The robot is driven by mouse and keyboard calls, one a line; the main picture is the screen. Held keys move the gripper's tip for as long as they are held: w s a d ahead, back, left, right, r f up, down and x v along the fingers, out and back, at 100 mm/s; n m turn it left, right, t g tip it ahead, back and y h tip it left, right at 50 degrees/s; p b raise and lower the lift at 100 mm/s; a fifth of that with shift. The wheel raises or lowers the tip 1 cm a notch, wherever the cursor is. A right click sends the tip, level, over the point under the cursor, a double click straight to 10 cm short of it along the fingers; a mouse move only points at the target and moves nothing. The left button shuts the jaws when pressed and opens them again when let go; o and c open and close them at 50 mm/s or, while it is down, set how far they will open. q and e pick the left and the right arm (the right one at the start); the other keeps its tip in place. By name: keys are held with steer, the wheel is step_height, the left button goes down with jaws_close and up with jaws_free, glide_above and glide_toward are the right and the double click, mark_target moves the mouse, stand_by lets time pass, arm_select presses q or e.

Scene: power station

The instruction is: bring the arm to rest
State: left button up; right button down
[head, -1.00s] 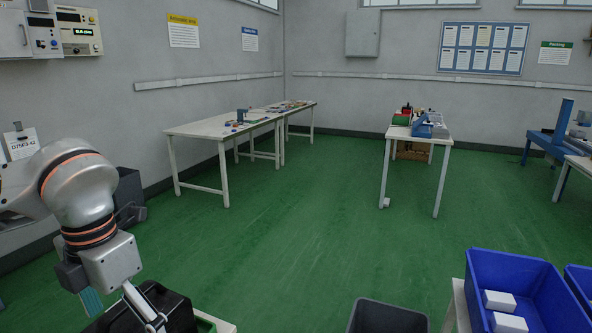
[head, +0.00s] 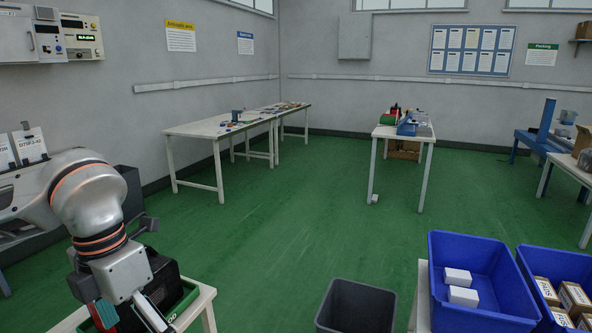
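My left arm (head: 88,200) comes in at the lower left of the head view, silver with orange rings, bent downward at the wrist. My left gripper (head: 126,314) points down at the bottom edge, in front of a black object (head: 168,281) in a green tray (head: 189,298). Its fingertips are cut off or hard to make out, so I cannot tell whether it is open or holds anything. A small red and teal part shows beside it. My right arm and gripper are not in view.
The green tray is on a white table (head: 208,294). A dark open bin (head: 357,307) stands at bottom centre. A blue crate (head: 500,256) holds white boxes; another (head: 540,257) holds brown-and-white boxes. Worktables (head: 200,130) stand farther back. The green floor between is clear.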

arm_select(q)
steer(key=s+d+f+m+g+h, duration=0.1)
steer(key=s+d+m+g+h, duration=0.25)
steer(key=d, duration=0.65)
steer(key=s+d+f+n+g+h, duration=0.15)
steer(key=s+d+h, duration=0.4)
steer(key=d, duration=0.55)
steer(key=w+d+r+n+t+h, duration=0.2)
steer(key=w+d+r+n+h, duration=0.2)
steer(key=d+r+n+h, duration=0.5)
steer(key=w+a+f+n+t+h, duration=0.2)
steer(key=w+a+f+n+t, duration=0.35)
steer(key=w+n+t, duration=0.6)
steer(key=w+a+f+n+t+y, duration=0.1)
steer(key=a+f+n+t+y, duration=0.85)
steer(key=f, duration=0.35)
steer(key=s+a+f+n+g+y, duration=0.2)
steer(key=s+f, duration=0.3)
steer(key=f, duration=0.4)
steer(key=s+a+f+n+g+y, duration=0.2)
steer(key=s+a+f+n+y, duration=0.1)
steer(key=f, duration=0.6)
steer(key=s+a+f+n+g+y, duration=0.3)
steer(key=s+a+f, duration=0.3)
steer(key=f, duration=0.3)
steer(key=shift+s+f+n+y+p, duration=0.3)
steer(key=shift+s+n+y+p, duration=0.05)
steer(key=shift+s+n, duration=0.15)
